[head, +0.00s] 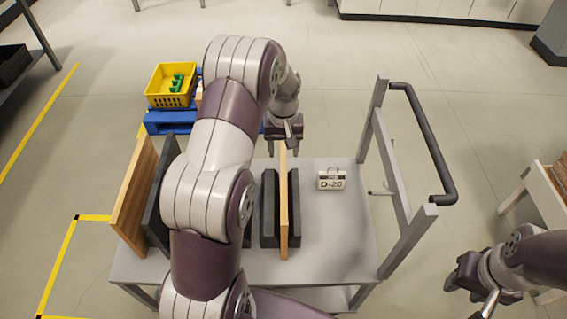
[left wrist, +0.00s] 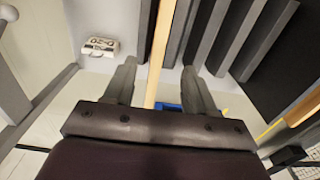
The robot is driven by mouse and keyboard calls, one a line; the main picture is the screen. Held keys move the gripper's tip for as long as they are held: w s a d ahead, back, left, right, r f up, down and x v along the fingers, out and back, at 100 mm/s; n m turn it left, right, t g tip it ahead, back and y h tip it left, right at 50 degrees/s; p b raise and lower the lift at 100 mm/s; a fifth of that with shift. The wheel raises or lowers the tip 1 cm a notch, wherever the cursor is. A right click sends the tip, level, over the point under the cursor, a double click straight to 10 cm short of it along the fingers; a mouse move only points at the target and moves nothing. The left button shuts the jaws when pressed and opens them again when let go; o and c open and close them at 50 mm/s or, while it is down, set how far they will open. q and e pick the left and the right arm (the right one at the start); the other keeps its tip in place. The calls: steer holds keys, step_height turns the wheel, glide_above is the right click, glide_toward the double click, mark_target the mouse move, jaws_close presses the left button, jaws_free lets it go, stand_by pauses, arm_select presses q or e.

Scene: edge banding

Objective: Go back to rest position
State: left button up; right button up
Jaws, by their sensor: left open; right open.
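A thin wooden board (head: 283,215) stands upright on edge between dark grey slotted blocks (head: 268,210) on the grey cart (head: 330,245). My left gripper (head: 284,149) is at the board's far end, pointing down. In the left wrist view its open fingers (left wrist: 160,75) lie on either side of the board (left wrist: 160,50), with gaps visible. My right gripper (head: 468,284) is open and empty, off the cart at the lower right. My left arm hides part of the cart's left half.
Another wooden board (head: 134,197) and a dark panel (head: 158,215) stand at the cart's left. A D-20 box (head: 331,180) lies right of the blocks. The cart handle (head: 425,145) rises at right. A yellow crate (head: 170,87) sits on a blue pallet (head: 168,121) behind.

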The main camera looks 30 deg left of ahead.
arm_select(q)
steer(key=s+d+r+m, duration=0.3)
steer(key=s+d+r, duration=0.1)
steer(key=s, duration=0.5)
steer(key=s+d+r+m+t+p, duration=0.1)
steer(key=s+d+r+m, duration=0.2)
steer(key=s+d, duration=0.4)
steer(key=s+r, duration=0.1)
steer(key=s, duration=0.2)
